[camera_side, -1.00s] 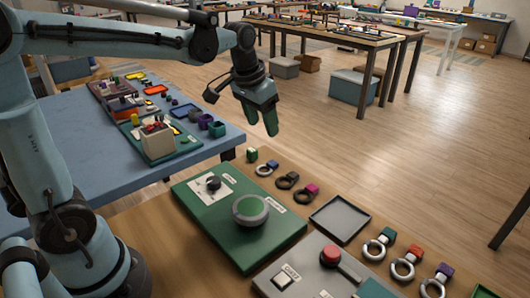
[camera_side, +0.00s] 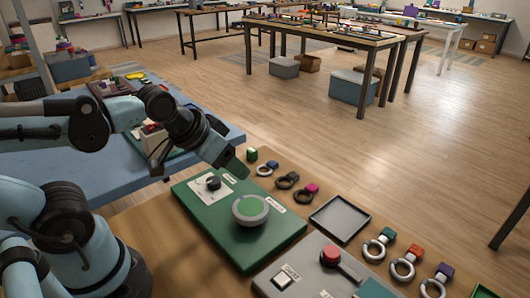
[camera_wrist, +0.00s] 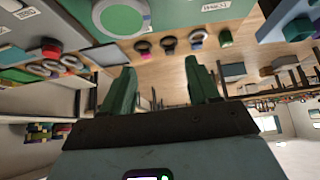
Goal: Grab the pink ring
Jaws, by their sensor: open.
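The pink ring is a dark ring with a pink block on it (camera_side: 304,195). It lies at the near end of a short row on the wooden table, right of the green panel, and also shows in the wrist view (camera_wrist: 143,46). My gripper (camera_side: 235,168) is tilted, with its green fingers above the far edge of the green panel, apart from the pink ring and to its left. In the wrist view my gripper (camera_wrist: 162,75) has its two fingers spread with nothing between them, and the ring shows beyond the tips.
A dark ring (camera_side: 288,180) lies beside the pink one, then a blue-blocked ring (camera_side: 266,169) and a green block (camera_side: 252,154). The green panel (camera_side: 215,225) carries a large round button (camera_side: 250,209). An empty tray (camera_side: 340,219) lies right of the pink ring.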

